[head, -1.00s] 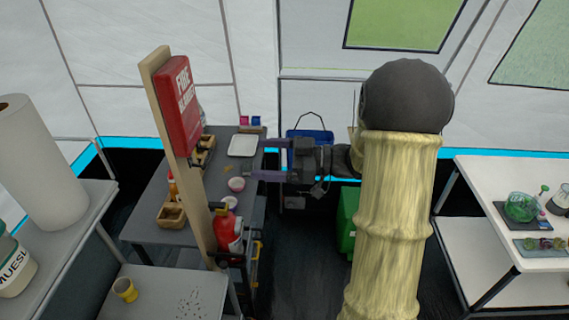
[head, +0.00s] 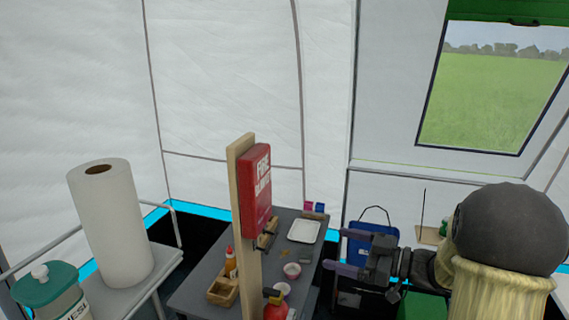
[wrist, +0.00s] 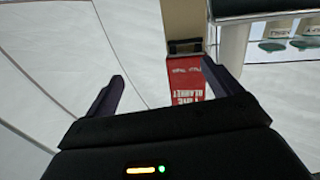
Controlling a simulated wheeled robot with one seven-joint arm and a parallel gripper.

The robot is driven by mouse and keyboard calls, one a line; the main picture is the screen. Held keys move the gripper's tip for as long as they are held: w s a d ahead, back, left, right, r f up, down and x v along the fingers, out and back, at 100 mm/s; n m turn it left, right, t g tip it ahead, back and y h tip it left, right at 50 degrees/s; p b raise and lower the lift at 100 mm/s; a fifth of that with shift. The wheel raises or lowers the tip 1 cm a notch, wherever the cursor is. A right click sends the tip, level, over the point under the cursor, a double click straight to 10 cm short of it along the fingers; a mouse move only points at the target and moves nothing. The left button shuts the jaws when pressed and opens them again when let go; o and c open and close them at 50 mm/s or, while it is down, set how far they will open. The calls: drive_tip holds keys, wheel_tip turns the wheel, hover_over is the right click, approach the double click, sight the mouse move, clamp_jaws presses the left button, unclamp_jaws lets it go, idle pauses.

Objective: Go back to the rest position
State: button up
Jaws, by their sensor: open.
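My gripper (head: 338,254) is at the lower right of the head view, pointing left, near the right side of the grey table (head: 200,288). Its dark purple fingers stand wide apart. In the wrist view my gripper (wrist: 162,85) is open with nothing between the fingers. Beyond the fingers the wrist view shows the red fire blanket box (wrist: 184,82) on its wooden post, partly covered by the right finger.
The fire blanket box (head: 255,188) on its wooden post (head: 243,230) stands left of my gripper. A paper towel roll (head: 112,223) stands at the left. A blue bin (head: 372,238) is behind my gripper.

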drive_tip(key=w+d+f+m+t+h, duration=0.1)
drive_tip(key=w+f+m+t+h, duration=0.1)
drive_tip(key=w+m+t+h, duration=0.4)
drive_tip(key=s+d+f+m+g+h, duration=0.3)
drive_tip(key=s+f+g+h, duration=0.15)
drive_tip(key=h, duration=0.25)
drive_tip(key=s+a+f+m+g+h, duration=0.1)
drive_tip(key=s+f+g, duration=0.3)
drive_tip(key=s, duration=0.4)
drive_tip(key=s+a+f+m+g+h, duration=0.1)
drive_tip(key=s+a+f+m+g, duration=0.1)
drive_tip(key=s, duration=0.7)
wheel_tip(320, 180, down, 2)
drive_tip(key=shift+s+a+m+g, duration=0.15)
drive_tip(key=shift+a+m+g, duration=0.25)
drive_tip(key=shift+a+g, duration=0.45)
drive_tip(key=shift+c, duration=0.4)
